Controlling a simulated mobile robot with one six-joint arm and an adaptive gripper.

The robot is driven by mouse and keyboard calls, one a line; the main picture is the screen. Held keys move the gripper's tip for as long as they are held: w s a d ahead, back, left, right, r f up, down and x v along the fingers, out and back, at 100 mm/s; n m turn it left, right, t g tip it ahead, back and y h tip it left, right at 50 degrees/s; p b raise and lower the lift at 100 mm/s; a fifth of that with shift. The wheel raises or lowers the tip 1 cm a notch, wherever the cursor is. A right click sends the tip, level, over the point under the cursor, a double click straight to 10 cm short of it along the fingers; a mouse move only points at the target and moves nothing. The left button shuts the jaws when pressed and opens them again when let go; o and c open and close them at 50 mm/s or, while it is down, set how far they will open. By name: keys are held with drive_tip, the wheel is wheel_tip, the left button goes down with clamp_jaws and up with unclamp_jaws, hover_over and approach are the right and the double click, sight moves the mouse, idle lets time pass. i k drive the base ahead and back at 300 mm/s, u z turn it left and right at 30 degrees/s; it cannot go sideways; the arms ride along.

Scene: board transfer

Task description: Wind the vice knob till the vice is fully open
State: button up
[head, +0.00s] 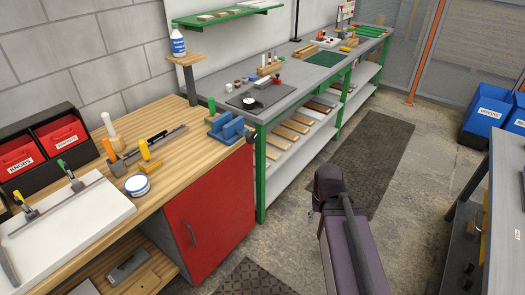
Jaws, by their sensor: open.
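Links of my arm rise at the lower middle, over the floor and well to the right of the vice. I cannot make out my gripper's fingers here, and nothing of my arm touches the vice.
The wooden bench (180,165) holds a hammer, clamps, a white tub (138,186) and red bins (62,135). A red cabinet door (218,215) is below the vice. A green-framed bench (262,120) continues behind.

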sight(251, 137)
drive_tip(key=z, duration=0.1)
drive_tip(key=k, duration=0.9)
drive_tip(key=u, duration=1.05)
drive_tip(key=i, duration=1.3)
drive_tip(key=u, duration=0.05)
